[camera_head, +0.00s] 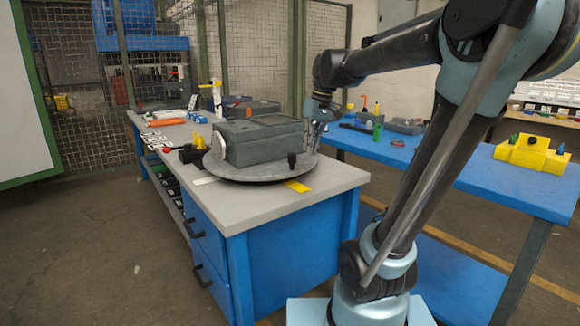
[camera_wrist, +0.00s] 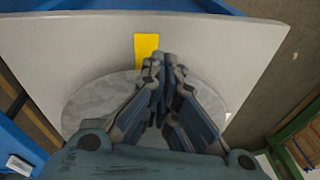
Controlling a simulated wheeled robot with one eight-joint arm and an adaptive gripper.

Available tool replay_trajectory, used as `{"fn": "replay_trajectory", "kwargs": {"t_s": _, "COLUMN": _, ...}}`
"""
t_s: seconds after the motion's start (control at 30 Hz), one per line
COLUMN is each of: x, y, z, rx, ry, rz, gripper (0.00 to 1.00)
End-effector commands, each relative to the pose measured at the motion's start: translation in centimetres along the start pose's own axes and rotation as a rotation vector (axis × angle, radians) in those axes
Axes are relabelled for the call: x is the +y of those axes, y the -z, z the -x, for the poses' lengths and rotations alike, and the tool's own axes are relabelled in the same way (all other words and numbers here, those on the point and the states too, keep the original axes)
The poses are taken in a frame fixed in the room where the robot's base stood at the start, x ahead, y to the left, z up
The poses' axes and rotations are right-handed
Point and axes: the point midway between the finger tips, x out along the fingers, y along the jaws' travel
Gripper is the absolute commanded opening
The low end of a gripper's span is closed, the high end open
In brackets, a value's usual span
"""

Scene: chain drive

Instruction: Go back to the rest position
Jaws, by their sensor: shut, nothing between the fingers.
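My gripper (camera_wrist: 162,68) is shut and empty, its fingertips together in the wrist view. It hangs over the round grey turntable (camera_wrist: 90,103) on the workbench. In the head view my gripper (camera_head: 321,112) is at the right side of the grey box-shaped housing (camera_head: 258,140), which sits on the turntable (camera_head: 245,175). I cannot tell whether the gripper touches the housing. My arm reaches in from the right, bent high above the benches.
The grey-topped workbench (camera_head: 265,205) has blue drawers below. A yellow mark (camera_head: 297,186) lies at its front edge. A blue table (camera_head: 480,180) with a yellow fixture (camera_head: 531,153) stands at the right. Tools and parts crowd the workbench's far left. Open floor lies at the front left.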

Motion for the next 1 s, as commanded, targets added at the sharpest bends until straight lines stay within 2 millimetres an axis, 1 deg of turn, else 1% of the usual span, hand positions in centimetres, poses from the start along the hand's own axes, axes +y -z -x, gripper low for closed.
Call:
{"fn": "replay_trajectory", "kwargs": {"t_s": 0.03, "x": 0.5, "y": -1.9, "z": -0.8, "rx": 0.003, "ry": -0.013, "rz": -0.027, "gripper": 0.0}}
{"fn": "replay_trajectory", "kwargs": {"t_s": 0.1, "x": 1.1, "y": -4.2, "z": -1.8, "rx": 0.007, "ry": -0.03, "rz": -0.061, "gripper": 0.0}}
{"fn": "replay_trajectory", "kwargs": {"t_s": 0.27, "x": 2.2, "y": -9.5, "z": -4.6, "rx": 0.019, "ry": -0.071, "rz": -0.143, "gripper": 0.0}}
{"fn": "replay_trajectory", "kwargs": {"t_s": 0.3, "x": 2.5, "y": -10.8, "z": -5.4, "rx": 0.022, "ry": -0.081, "rz": -0.162, "gripper": 0.0}}
{"fn": "replay_trajectory", "kwargs": {"t_s": 0.37, "x": 2.9, "y": -12.7, "z": -6.6, "rx": 0.026, "ry": -0.097, "rz": -0.193, "gripper": 0.0}}
{"fn": "replay_trajectory", "kwargs": {"t_s": 0.4, "x": 3.1, "y": -14.0, "z": -7.5, "rx": 0.029, "ry": -0.106, "rz": -0.213, "gripper": 0.0}}
{"fn": "replay_trajectory", "kwargs": {"t_s": 0.47, "x": 3.4, "y": -15.9, "z": -8.8, "rx": 0.033, "ry": -0.121, "rz": -0.243, "gripper": 0.0}}
{"fn": "replay_trajectory", "kwargs": {"t_s": 0.6, "x": 4.0, "y": -20.1, "z": -12.1, "rx": 0.044, "ry": -0.156, "rz": -0.311, "gripper": 0.0}}
{"fn": "replay_trajectory", "kwargs": {"t_s": 0.7, "x": 4.4, "y": -22.6, "z": -14.2, "rx": 0.051, "ry": -0.178, "rz": -0.355, "gripper": 0.0}}
{"fn": "replay_trajectory", "kwargs": {"t_s": 0.8, "x": 4.6, "y": -24.4, "z": -16.0, "rx": 0.056, "ry": -0.195, "rz": -0.388, "gripper": 0.0}}
{"fn": "replay_trajectory", "kwargs": {"t_s": 0.9, "x": 4.9, "y": -25.7, "z": -17.1, "rx": 0.059, "ry": -0.206, "rz": -0.409, "gripper": 0.0}}
{"fn": "replay_trajectory", "kwargs": {"t_s": 1.0, "x": 5.0, "y": -26.2, "z": -17.6, "rx": 0.06, "ry": -0.211, "rz": -0.419, "gripper": 0.0}}
